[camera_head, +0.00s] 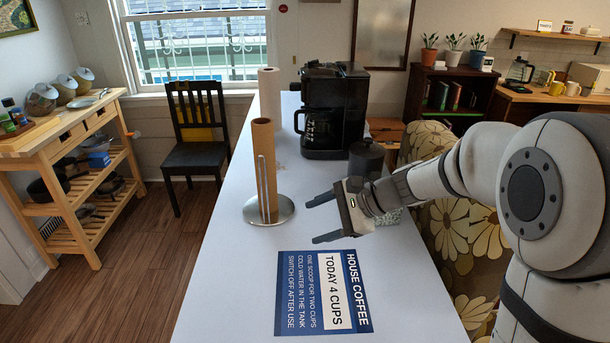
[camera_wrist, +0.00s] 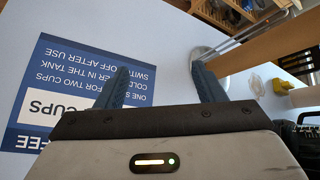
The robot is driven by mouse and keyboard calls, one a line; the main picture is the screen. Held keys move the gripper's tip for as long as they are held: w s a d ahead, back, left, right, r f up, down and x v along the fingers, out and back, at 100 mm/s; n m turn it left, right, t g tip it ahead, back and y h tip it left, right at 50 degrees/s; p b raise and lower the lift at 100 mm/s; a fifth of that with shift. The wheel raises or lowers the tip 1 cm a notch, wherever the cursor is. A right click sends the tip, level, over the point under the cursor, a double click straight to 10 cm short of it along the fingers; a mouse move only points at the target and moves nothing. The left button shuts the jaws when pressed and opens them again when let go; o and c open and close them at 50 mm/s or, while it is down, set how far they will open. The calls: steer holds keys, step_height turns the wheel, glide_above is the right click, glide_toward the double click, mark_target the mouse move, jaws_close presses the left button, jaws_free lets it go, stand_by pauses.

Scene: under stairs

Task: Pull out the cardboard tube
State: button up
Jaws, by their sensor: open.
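The brown cardboard tube (camera_head: 265,172) stands upright on a holder with a round metal base (camera_head: 284,212). A thin metal rod (camera_head: 262,185) rises on its near side. My gripper (camera_head: 312,221) is open and empty, to the right of the holder, with its fingers pointing left toward it and apart from the tube. In the wrist view my gripper (camera_wrist: 160,68) shows two open fingers. The tube (camera_wrist: 275,47) lies at the right there, outside the space between the fingers, with part of the base (camera_wrist: 205,52) beyond the right fingertip.
A blue coffee sign (camera_head: 290,292) lies flat on the white table in front. A white paper roll (camera_head: 269,92) stands behind the tube. A black coffee machine (camera_head: 335,90) and a dark canister (camera_head: 366,160) stand behind my gripper. The table's left edge is close to the holder.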

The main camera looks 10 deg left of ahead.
steer(key=w+a+f+m+y, duration=0.1)
steer(key=w+a+m+y, duration=0.25)
steer(key=w+a, duration=0.35)
steer(key=m+t+y, duration=0.3)
steer(key=m+t, duration=0.2)
steer(key=m, duration=0.2)
glide_toward(275, 180)
steer(key=x, duration=0.4)
steer(key=shift+a+r, duration=0.1)
steer(key=shift+a, duration=0.25)
steer(key=p+x, duration=0.1)
steer(key=x, duration=0.6)
steer(key=shift+w+a, duration=0.2)
steer(key=shift+a, duration=0.1)
steer(key=shift+c, duration=0.4)
jaws_close()
